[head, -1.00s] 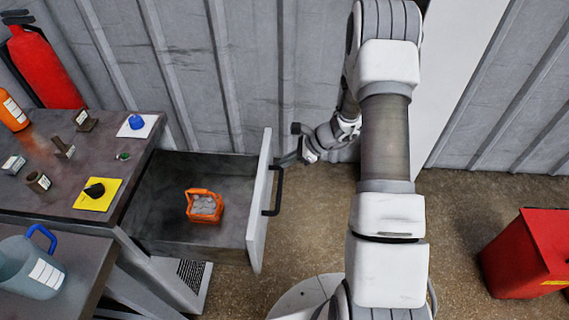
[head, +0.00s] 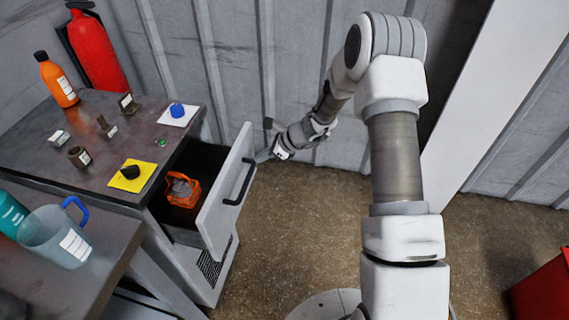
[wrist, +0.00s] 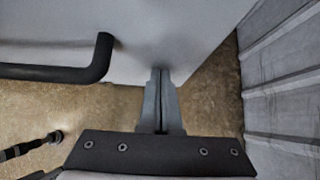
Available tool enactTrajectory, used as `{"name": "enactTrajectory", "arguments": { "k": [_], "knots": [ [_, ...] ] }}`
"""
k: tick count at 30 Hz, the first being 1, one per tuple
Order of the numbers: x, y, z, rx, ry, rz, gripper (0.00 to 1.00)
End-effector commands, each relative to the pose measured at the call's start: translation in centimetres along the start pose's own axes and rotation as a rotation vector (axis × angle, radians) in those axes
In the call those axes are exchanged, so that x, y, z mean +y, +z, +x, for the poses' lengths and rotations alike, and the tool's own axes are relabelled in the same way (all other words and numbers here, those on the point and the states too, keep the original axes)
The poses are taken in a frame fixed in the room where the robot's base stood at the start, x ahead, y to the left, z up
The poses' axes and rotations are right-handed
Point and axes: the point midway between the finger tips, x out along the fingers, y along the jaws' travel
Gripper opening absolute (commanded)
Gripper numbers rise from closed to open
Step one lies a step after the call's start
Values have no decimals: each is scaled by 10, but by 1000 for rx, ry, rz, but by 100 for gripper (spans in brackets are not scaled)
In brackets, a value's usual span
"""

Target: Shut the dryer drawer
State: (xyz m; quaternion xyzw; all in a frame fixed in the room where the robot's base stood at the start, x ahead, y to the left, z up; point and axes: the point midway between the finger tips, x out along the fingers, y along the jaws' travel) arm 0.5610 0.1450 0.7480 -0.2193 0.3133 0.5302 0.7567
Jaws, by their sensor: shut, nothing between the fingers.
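The dryer drawer (head: 217,207) stands partly open under the dark bench top, its white front facing right with a black bar handle (head: 238,182). An orange basket (head: 184,188) with grey pieces sits inside it. My gripper (head: 262,156) is at the far end of the drawer front, on its outer side. In the wrist view my gripper (wrist: 159,80) has its fingers together, tips at the white drawer front (wrist: 190,35), to the right of the handle (wrist: 60,73). Nothing is between the fingers. The tips appear to touch the panel.
The bench top (head: 90,182) holds small samples, a yellow mat (head: 124,184) and an orange bottle (head: 57,80). A clear jug (head: 55,238) stands on the nearer table. A corrugated wall (head: 230,60) is close behind my gripper. A red bin (head: 545,297) is at lower right. Floor right of the drawer is clear.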

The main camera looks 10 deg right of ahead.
Motion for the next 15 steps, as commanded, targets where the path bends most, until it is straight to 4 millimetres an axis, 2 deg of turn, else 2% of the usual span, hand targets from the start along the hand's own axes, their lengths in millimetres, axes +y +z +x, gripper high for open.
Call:
{"name": "enactTrajectory", "arguments": {
  "k": [1, 6, 15],
  "knots": [
    [1, 12, 12, -2, 4, -6, 0],
    [1, 43, 42, -2, 3, -4, 0],
    [0, 79, 78, -1, 1, -2, 0]
  ]
}}
